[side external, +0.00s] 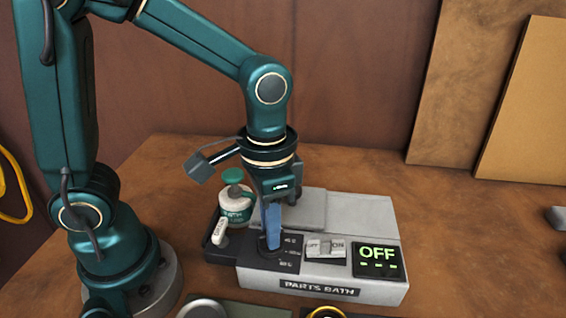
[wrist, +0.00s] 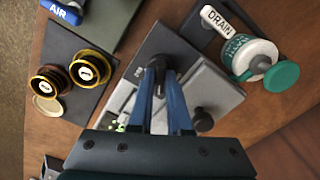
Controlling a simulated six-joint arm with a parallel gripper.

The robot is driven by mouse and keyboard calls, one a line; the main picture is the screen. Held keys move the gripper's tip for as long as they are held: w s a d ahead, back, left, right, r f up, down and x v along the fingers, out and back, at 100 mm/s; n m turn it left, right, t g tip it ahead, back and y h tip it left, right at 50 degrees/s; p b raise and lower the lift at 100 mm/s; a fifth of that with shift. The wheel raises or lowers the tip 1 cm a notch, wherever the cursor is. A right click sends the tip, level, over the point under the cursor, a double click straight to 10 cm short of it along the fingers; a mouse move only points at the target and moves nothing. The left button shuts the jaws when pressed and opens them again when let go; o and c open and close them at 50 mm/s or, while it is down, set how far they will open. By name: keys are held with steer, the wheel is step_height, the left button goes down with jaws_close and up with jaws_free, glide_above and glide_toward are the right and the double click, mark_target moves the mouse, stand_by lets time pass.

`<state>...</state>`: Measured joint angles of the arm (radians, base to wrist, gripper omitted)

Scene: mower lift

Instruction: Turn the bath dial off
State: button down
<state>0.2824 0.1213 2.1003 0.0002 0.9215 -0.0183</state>
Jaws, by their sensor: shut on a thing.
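The parts bath (side external: 372,222) is a pale grey box with a "PARTS BATH" label on its front. Its display (side external: 378,260) reads "OFF" in green. My gripper (side external: 272,240) points down at the dark panel at the box's left, where its blue fingers hide most of the dial. In the wrist view, the blue fingers of my gripper (wrist: 160,88) are shut on the dark dial (wrist: 157,64), one on each side.
A white bottle (side external: 236,207) with a green cap stands behind the panel, near a "DRAIN" tag (wrist: 222,20). Boards lean at the back right.

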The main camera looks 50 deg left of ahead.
steer(key=n, duration=1.1)
steer(key=shift+w+n, duration=0.1)
steer(key=shift+n, duration=0.3)
stand_by(0.3)
steer(key=c, duration=0.9)
jaws_free()
steer(key=shift+o, duration=0.2)
steer(key=shift+r, duration=0.15)
steer(key=shift+r, duration=2.45)
steer(key=shift+r, duration=0.1)
